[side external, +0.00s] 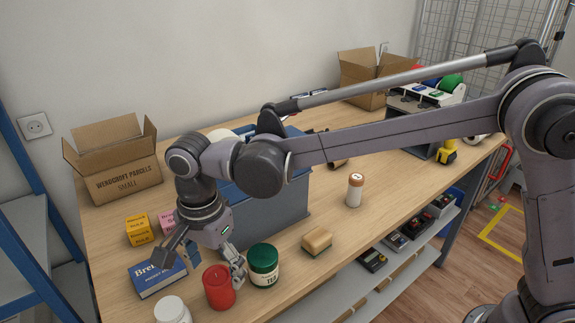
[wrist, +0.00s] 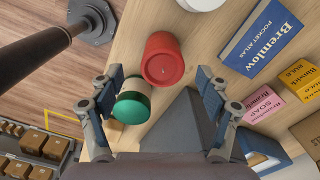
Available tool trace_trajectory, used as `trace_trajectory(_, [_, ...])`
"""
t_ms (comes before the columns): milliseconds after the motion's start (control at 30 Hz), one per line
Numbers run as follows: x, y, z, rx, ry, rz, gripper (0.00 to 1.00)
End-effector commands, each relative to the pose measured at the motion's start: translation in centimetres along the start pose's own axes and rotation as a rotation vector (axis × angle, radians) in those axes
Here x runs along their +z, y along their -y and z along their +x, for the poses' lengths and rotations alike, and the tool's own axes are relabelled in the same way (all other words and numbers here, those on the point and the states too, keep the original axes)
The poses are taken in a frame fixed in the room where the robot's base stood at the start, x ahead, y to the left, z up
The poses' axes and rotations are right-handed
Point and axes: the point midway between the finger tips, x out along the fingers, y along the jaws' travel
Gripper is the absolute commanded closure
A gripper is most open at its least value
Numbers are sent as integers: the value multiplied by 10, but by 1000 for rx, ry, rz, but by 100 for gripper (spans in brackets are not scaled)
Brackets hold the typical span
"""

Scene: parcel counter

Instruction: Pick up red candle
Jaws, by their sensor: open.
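The red candle (side external: 219,288) is a short, upright red cylinder near the front edge of the counter. It also shows in the wrist view (wrist: 163,60), beyond and between my fingertips. My gripper (side external: 206,264) is open and empty, with its fingers spread just above and behind the candle in the side view. In the wrist view my gripper (wrist: 157,88) has a finger on each side, and no contact with the candle is visible. A green-lidded jar (side external: 263,265) stands close to the right of the candle. In the wrist view the jar (wrist: 132,103) lies near the left finger.
A blue Bremlow book (side external: 160,280) lies left of the candle, and a white-lidded jar (side external: 172,310) stands in front. Yellow (side external: 139,230) and pink boxes are farther back. A blue-grey bin (side external: 280,205) stands behind. A tan block (side external: 317,242) lies to the right.

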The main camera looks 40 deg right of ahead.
Motion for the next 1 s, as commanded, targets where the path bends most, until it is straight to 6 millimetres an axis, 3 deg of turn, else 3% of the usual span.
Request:
trace_trajectory(167, [-1, 1, 10, 0, 0, 0, 23])
trace_trajectory(500, [-2, 3, 52, -1, 0, 0, 23])
trace_trajectory(800, [-2, 3, 57, -1, 0, -1, 23])
trace_trajectory(867, [-2, 3, 57, -1, 0, -1, 38])
trace_trajectory(1000, [-2, 3, 57, -1, 0, -1, 78])
